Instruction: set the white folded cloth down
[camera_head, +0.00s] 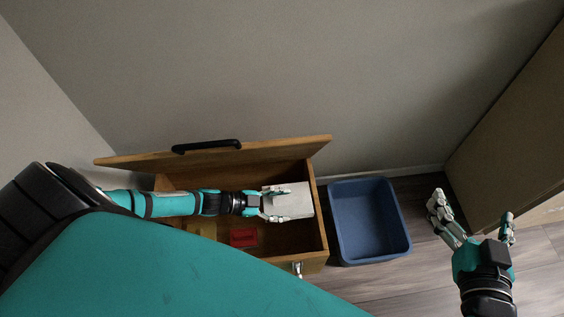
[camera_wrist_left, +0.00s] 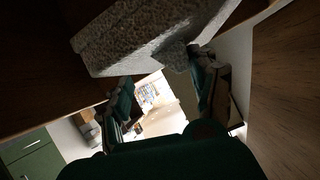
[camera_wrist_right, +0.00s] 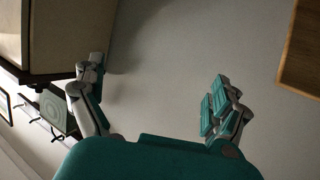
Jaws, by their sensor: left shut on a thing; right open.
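The white folded cloth (camera_head: 294,201) is inside the open wooden chest (camera_head: 318,216), at its right end. My left gripper (camera_head: 276,205) reaches into the chest from the left and is shut on the cloth. In the left wrist view the cloth (camera_wrist_left: 150,35) shows as a thick grey-white textured block by the fingertips (camera_wrist_left: 160,80). Whether the cloth touches the chest's floor cannot be told. My right gripper (camera_head: 474,218) is open and empty, to the right of the blue bin; its spread fingers also show in the right wrist view (camera_wrist_right: 155,95).
The chest's lid (camera_head: 270,150) with a black handle (camera_head: 207,146) stands raised at the back. A red item (camera_head: 243,237) lies in the chest. A blue bin (camera_head: 368,220), empty, stands on the floor right of the chest. A brown cabinet (camera_head: 510,140) stands at the right.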

